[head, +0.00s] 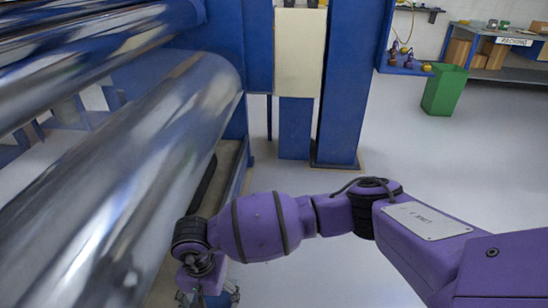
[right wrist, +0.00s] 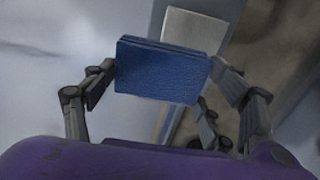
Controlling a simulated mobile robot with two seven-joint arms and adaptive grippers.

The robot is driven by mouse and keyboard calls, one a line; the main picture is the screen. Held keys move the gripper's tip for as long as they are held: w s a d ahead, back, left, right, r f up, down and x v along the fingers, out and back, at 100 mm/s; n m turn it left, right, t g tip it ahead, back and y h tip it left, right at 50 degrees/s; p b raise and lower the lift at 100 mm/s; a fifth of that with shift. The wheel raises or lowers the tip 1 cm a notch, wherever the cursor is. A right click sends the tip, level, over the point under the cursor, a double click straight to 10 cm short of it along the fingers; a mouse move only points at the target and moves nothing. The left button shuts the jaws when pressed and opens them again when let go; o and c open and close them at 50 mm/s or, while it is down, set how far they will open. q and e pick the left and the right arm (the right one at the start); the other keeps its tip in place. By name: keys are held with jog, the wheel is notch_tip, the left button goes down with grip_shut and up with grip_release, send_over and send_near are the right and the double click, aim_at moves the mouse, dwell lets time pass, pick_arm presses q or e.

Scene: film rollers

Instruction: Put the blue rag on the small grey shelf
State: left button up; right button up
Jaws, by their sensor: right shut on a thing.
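The blue rag (right wrist: 160,78), a folded flat block, is between the fingers of my right gripper (right wrist: 163,82) in the right wrist view. The fingers press on its left and right ends. In the head view my right gripper (head: 203,290) hangs at the bottom edge, just right of the big shiny roller; it is partly cut off there. A pale grey flat piece (right wrist: 192,28) shows beyond the rag in the right wrist view; I cannot tell whether it is the small grey shelf. My left gripper is in neither view.
Large metal rollers (head: 130,170) fill the left side, close to my right wrist. Blue posts (head: 342,90) and a cream box (head: 299,52) stand ahead. A green bin (head: 444,90) and a workbench with cartons (head: 500,50) are far right. The grey floor between is clear.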

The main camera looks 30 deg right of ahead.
jog(key=w+f, duration=0.4)
jog(key=w+a+f+b, duration=0.1)
jog(key=w+f, duration=0.1)
jog(key=shift+w+f, duration=0.2)
jog(key=shift+w, duration=0.1)
notch_tip(320, 180, down, 3)
jog(key=shift+f, duration=0.15)
jog(key=o, duration=1)
jog(key=shift+w, duration=0.1)
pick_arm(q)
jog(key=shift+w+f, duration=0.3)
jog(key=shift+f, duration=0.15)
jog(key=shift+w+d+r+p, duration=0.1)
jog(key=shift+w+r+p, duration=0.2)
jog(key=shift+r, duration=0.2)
pick_arm(e)
notch_tip(320, 180, up, 12)
